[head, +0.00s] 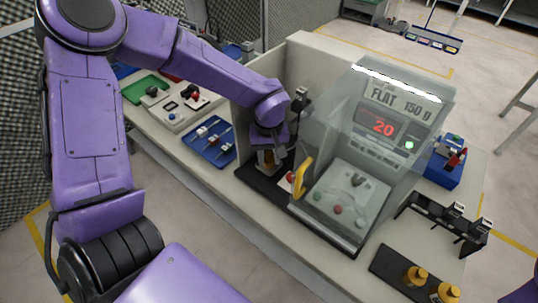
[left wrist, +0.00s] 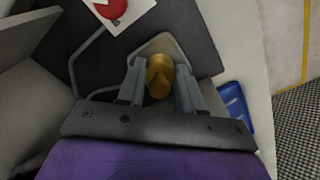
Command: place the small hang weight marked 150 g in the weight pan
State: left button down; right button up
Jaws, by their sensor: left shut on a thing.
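My left gripper (head: 268,162) points down in the gap between a pale upright panel and the clear-fronted machine. It is shut on a brass weight (left wrist: 159,76), whose marking I cannot read. In the left wrist view the gripper's two fingers (left wrist: 160,88) press the weight from both sides. Under it is a tan plate with a bent wire beside it, which looks like the weight pan (left wrist: 158,43). I cannot tell whether the weight touches the pan. My right gripper is out of view.
The machine (head: 345,200) stands close on the right, with a yellow handle (head: 301,178) and a display (head: 382,127) showing 20. A red button (left wrist: 112,8) is beside the pan. A blue tray (head: 209,142) lies left.

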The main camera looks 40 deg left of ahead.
aim_at(269, 153)
pick_arm(q)
jog(key=shift+f, duration=0.15)
jog(key=c, duration=0.7)
grip_release()
jog(key=shift+c, duration=0.2)
notch_tip(269, 153, up, 12)
